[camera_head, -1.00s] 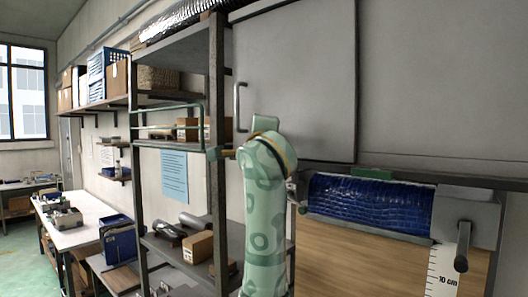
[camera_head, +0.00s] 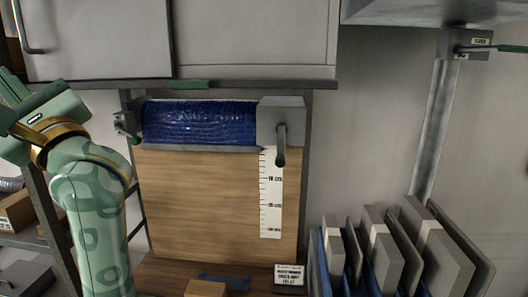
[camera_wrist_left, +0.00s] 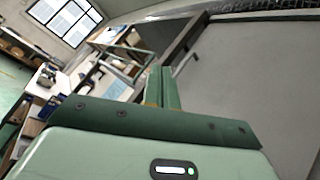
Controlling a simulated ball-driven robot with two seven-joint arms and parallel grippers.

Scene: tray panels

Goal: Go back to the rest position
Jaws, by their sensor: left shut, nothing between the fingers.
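My left arm (camera_head: 92,205), pale green with darker patches, stands at the left side of the head view. Its wrist has a gold band and lies near the left edge, in front of the shelf and cabinet. My left gripper (camera_wrist_left: 162,88) shows in the wrist view with its dark green fingers together and nothing between them. It points toward the room, with a grey panel to its right, and touches nothing that I can see. My right gripper is in neither view.
A wooden board (camera_head: 210,200) with a blue roll (camera_head: 198,123), a crank handle (camera_head: 281,145) and a ruler strip (camera_head: 270,195) is at centre. Upright grey panels (camera_head: 393,262) stand at lower right. A cabinet (camera_head: 98,38) hangs above left. A small box (camera_head: 205,288) lies below the board.

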